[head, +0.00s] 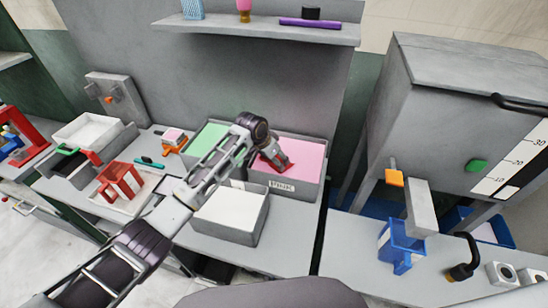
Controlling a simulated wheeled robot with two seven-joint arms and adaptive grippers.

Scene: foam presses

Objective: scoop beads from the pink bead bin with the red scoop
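The pink bead bin (302,195) is a grey-walled bin at the back of the middle table, filled with pink beads (304,154). My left arm comes in from the lower left and reaches over the neighbouring bins. My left gripper (268,158) points down at the left part of the pink beads. It appears shut on the red scoop (281,165), whose red part shows at the bead surface. The gripper and wrist hide the handle, and I cannot tell how deep the scoop is or whether it holds beads. My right gripper is not in view.
A green-bead bin (210,142) adjoins on the left, partly behind my arm. A white-filled bin (230,215) stands in front. A red frame (121,181) stands on a tray farther left. A large grey press (445,110) stands at right, with a blue frame (401,245) before it.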

